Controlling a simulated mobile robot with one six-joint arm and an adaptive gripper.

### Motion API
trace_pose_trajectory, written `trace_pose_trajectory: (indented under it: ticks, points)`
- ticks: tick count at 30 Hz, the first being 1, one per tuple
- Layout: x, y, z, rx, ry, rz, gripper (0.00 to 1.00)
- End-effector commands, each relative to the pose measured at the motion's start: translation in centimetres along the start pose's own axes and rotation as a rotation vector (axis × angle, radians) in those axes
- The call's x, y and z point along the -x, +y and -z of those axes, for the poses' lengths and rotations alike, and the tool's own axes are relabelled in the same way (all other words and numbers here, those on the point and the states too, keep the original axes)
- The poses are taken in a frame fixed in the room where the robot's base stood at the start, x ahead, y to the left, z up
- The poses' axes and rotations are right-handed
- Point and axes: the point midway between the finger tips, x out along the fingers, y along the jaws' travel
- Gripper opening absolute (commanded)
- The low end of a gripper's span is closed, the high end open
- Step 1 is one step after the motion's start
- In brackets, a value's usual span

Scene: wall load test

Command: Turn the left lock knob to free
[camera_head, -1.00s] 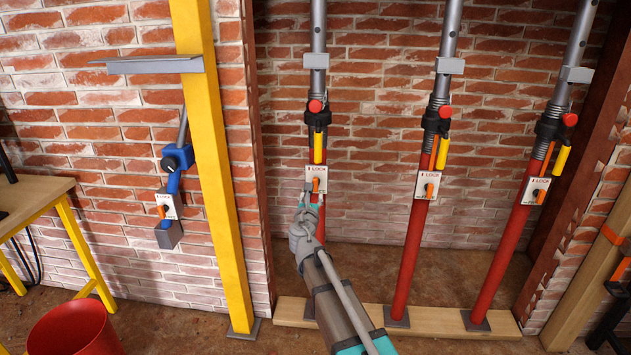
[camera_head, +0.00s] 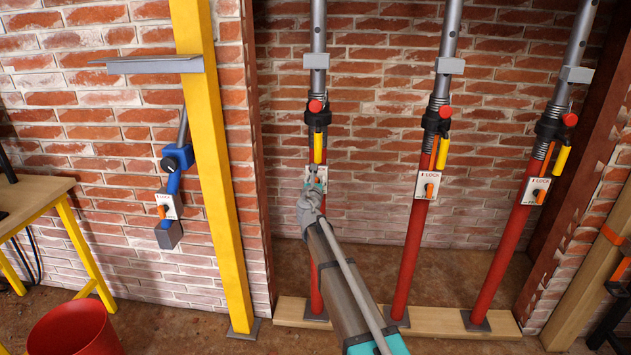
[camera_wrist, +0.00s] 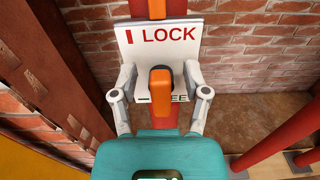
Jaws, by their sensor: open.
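The left lock knob (camera_wrist: 161,85) is an orange lever on a white plate (camera_wrist: 160,45) marked LOCK at the top and, partly hidden, FREE at the bottom. In the wrist view the knob stands upright on the plate. My gripper (camera_wrist: 159,78) is open, with one finger on each side of the knob; I cannot tell whether either touches it. In the head view the left red prop (camera_head: 317,285) carries this plate, and my gripper (camera_head: 314,182) covers most of the plate and hides the knob.
Two more red props, the middle (camera_head: 408,255) and the right (camera_head: 502,250), stand to the right with their own lock plates. A yellow post (camera_head: 222,190) stands to the left. Brick wall lies behind; a wooden plank (camera_head: 440,320) lies under the props.

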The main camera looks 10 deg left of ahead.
Motion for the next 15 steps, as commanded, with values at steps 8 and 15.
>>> trace_pose_trajectory:
  ticks: [8,15]
  points:
    - [-0.02,0.0,0.0,0.0,0.0,0.0,0.6]
    - [-0.02,0.01,0.0,0.0,0.0,0.0,0.15]
